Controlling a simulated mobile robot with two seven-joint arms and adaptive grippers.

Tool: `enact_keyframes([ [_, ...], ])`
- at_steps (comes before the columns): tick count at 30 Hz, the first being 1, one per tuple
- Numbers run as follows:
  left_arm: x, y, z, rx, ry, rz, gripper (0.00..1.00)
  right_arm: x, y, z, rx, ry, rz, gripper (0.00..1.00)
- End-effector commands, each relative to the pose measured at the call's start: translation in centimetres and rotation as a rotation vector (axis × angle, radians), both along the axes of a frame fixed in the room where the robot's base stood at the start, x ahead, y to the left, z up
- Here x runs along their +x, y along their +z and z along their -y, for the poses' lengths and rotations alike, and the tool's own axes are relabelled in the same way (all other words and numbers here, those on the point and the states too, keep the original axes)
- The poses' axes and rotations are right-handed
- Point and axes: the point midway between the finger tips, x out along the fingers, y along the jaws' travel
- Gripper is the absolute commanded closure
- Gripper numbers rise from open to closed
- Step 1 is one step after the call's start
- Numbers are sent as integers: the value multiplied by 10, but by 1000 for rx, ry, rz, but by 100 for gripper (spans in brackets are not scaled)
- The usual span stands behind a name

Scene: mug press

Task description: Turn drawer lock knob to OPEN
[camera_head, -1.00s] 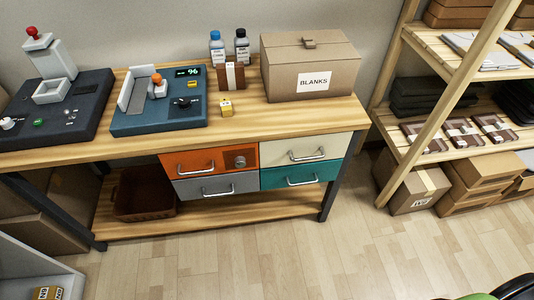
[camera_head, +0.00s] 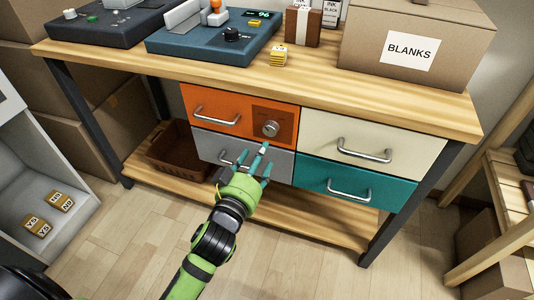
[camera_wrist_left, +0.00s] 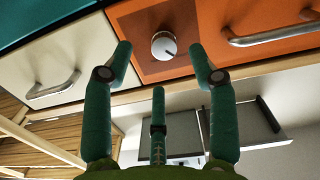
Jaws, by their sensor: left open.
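The drawer lock knob (camera_head: 270,128) is a round silver knob on a darker plate at the right of the orange drawer (camera_head: 225,110). In the left wrist view the knob (camera_wrist_left: 164,45) lies beyond my open fingertips, between the two outer ones, with a dark pointer mark on its face. My left gripper (camera_head: 257,160) is open and empty, in front of the grey drawer, a little below the knob. It appears apart from the knob. Any lettering around the knob is too small to read. My right gripper is not in view.
The cream drawer (camera_head: 384,143) and teal drawer (camera_head: 349,183) have protruding handles to the right; the grey drawer's handle (camera_head: 230,162) is near my fingers. The wooden tabletop (camera_head: 300,80) overhangs the drawers. A brown basket (camera_head: 178,152) stands on the lower shelf.

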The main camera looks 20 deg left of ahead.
Motion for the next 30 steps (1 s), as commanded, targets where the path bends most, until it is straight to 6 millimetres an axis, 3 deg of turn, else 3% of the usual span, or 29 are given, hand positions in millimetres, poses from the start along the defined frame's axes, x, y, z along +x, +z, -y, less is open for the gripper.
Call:
enact_keyframes([
  [5, 5, 15, -1, -17, 5, 44, 42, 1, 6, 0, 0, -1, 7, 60],
  [18, 62, 15, 1, -15, 4, 41, 42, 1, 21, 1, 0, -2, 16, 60],
  [29, 68, 15, 1, -15, 5, 39, 42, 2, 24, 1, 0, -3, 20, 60],
  [30, 68, 15, 1, -15, 5, 39, 58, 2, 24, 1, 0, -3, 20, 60],
])
